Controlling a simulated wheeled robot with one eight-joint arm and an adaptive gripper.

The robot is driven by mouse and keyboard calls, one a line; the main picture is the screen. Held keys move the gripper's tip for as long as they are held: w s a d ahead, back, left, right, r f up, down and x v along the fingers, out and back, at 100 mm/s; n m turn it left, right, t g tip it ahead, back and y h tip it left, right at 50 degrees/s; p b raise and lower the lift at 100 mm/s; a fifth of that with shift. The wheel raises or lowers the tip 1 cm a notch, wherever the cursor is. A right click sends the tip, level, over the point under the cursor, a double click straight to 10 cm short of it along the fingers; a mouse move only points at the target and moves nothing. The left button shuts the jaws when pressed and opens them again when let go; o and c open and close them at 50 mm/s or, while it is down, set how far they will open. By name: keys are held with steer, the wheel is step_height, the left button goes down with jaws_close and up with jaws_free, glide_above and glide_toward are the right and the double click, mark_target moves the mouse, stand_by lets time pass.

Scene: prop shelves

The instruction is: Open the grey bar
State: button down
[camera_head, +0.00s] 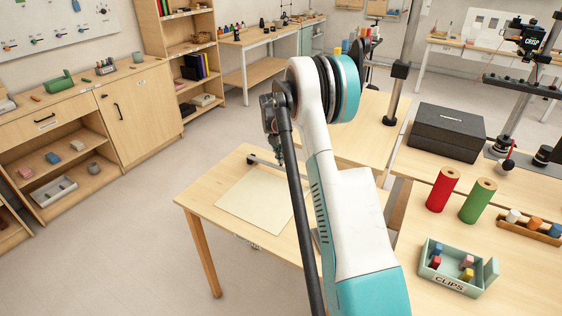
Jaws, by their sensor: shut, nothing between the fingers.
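A grey bar (265,161) lies across the back of the near wooden table, above a cream sheet or board (250,203). Its left end shows with a dark block; its right part is hidden behind my arm. My gripper (277,156) hangs below the end of my arm, close to the visible part of the bar. It is small and partly covered by a dark rod of my arm. It is shut with nothing held. I cannot tell whether it touches the bar.
The table (205,195) has a free front left edge. To the right stand a red roll (442,190), a green roll (478,202), a clips box (447,283) and a dark grey case (446,133). Floor is clear on the left, before the low shelves (70,140).

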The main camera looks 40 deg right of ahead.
steer(key=shift+w+d+r, duration=0.15)
steer(key=shift+w+d, duration=0.1)
steer(key=shift+d, duration=0.5)
steer(key=shift+a, duration=0.1)
stand_by(0.7)
